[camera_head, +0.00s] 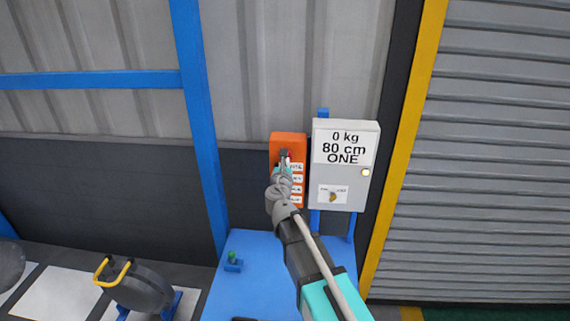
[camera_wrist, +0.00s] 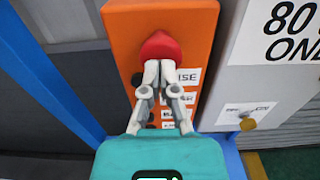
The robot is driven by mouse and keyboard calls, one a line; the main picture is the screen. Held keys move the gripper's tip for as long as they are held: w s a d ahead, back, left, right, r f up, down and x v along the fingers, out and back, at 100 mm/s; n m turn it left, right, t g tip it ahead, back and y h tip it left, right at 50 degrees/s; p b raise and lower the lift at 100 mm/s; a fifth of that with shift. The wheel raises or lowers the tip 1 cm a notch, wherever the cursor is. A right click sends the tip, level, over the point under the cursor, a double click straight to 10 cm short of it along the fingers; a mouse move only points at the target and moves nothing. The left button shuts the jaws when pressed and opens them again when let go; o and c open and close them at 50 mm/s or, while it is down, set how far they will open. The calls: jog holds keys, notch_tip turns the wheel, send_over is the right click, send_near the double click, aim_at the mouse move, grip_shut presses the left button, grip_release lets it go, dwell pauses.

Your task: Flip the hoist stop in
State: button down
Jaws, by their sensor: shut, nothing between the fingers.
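An orange control box (camera_head: 288,140) hangs upright in front of the wall. In the wrist view the orange box (camera_wrist: 120,35) fills the middle, with a red knob (camera_wrist: 160,45) near its top and a column of white labels (camera_wrist: 190,76) below, one ending in "ISE". My gripper (camera_wrist: 158,64) is shut and empty, its fingertips at the lower edge of the red knob. Whether they touch it I cannot tell. In the head view my gripper (camera_head: 284,158) covers the knob and part of the box. Which control is the hoist stop is not readable.
A grey cabinet (camera_head: 369,150) beside the box reads "0 kg 80 cm ONE" and carries a small brass-coloured part (camera_head: 333,197). A blue bench (camera_head: 255,285) lies below, with a green-topped peg (camera_head: 232,257). A blue post (camera_head: 200,120) stands left; a grey shutter (camera_head: 490,150) is right.

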jog(key=shift+w, duration=0.1)
jog(key=shift+w+r, duration=0.25)
jog(key=shift+w, duration=0.7)
jog(key=shift+s, duration=0.2)
jog(key=s, duration=1.4)
jog(key=shift+s+a, duration=0.15)
jog(key=shift+a, duration=0.05)
